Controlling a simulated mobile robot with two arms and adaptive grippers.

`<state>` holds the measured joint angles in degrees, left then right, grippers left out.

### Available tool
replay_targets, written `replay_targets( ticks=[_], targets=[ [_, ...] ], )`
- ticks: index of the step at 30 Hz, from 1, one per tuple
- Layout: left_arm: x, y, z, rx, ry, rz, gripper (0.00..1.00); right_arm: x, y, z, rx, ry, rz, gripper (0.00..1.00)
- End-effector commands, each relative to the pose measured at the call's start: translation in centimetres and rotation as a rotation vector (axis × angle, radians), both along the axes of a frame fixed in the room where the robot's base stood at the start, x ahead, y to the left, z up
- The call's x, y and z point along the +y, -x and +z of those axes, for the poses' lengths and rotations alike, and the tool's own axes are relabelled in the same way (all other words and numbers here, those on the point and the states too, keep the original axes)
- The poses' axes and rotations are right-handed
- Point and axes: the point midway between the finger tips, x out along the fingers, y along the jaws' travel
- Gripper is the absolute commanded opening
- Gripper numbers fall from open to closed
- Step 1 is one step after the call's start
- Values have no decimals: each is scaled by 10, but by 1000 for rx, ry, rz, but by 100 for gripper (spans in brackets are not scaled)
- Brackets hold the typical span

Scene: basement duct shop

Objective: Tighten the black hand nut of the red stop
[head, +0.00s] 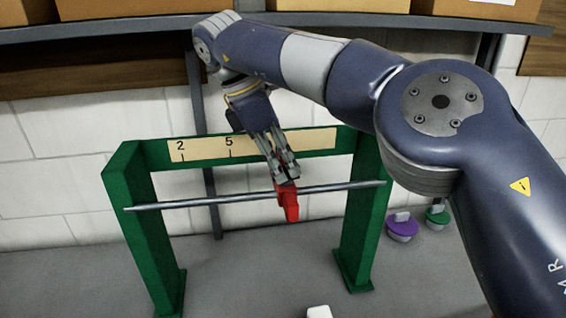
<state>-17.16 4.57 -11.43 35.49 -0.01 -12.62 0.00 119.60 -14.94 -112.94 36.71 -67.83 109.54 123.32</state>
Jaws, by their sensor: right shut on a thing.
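The red stop (289,205) sits on the thin grey rod (225,199), right of the rod's middle. The rod runs between the two posts of a green frame (146,220). My right gripper (285,179) reaches down from above and is shut at the top of the red stop. The black hand nut is hidden between its fingers, so its shape and seating do not show. A cream scale (200,149) marked 2 and 5 lies on the frame's upper bar. The gripper covers part of the scale to the right of the 5. My left gripper is not in view.
A purple knob (402,230) and a green knob (437,217) stand on the grey bench right of the frame. A white object (319,312) shows at the bottom edge. A shelf with boxes (322,5) hangs above. The bench inside the frame looks clear.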

Motion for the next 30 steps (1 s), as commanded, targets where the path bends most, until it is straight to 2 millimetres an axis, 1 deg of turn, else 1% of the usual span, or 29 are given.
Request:
replay_targets(
  ticks=[1,2,3,4,22,26,30],
  targets=[
    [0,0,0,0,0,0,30,-1,-1,2,-6,-1,-4,0],
    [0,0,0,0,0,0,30,-1,-1,2,-6,-1,-4,17],
    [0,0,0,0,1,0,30,-1,-1,2,-6,-1,-3,26],
    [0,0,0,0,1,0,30,-1,-1,2,-6,-1,-3,30],
    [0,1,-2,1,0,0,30,0,0,0,-1,0,13,30],
    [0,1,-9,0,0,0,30,-1,1,-1,-3,0,75,30],
    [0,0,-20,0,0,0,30,-2,1,-2,-4,1,204,30]
  ],
)
